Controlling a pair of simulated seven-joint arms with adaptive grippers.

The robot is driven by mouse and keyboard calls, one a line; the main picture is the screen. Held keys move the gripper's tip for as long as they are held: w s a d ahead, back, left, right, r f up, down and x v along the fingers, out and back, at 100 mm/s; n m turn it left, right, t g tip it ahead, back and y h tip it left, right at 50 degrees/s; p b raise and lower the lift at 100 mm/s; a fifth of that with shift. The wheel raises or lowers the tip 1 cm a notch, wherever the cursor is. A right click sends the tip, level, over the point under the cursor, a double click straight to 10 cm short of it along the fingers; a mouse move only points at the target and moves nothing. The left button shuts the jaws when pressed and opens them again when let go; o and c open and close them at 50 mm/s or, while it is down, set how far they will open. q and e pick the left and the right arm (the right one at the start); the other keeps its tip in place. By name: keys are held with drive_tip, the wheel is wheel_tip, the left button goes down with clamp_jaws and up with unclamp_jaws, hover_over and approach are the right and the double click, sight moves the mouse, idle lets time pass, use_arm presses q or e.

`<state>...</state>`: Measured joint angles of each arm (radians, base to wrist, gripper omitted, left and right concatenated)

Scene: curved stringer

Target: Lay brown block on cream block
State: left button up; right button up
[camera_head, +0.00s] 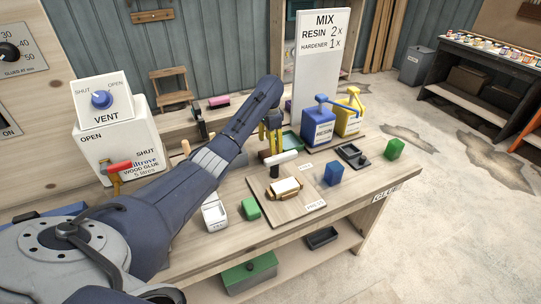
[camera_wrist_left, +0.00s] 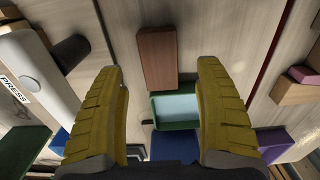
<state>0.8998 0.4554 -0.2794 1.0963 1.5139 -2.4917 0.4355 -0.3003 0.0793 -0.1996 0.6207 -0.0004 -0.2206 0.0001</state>
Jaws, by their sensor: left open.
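My left gripper (camera_head: 272,137) has yellow fingers and is over the back part of the bench. In the left wrist view its fingers (camera_wrist_left: 162,105) stand wide apart with nothing between the tips. A brown block (camera_wrist_left: 158,57) lies beyond the fingertips, beside a green tray (camera_wrist_left: 158,108). My right gripper is not in view.
Blue and yellow pump jugs (camera_head: 318,125) (camera_head: 348,115) stand at the back.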

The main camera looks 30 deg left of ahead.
use_arm(q)
drive_tip(key=shift+f, duration=2.55)
drive_tip(key=shift+c, duration=0.5)
drive_tip(key=c, duration=1.2)
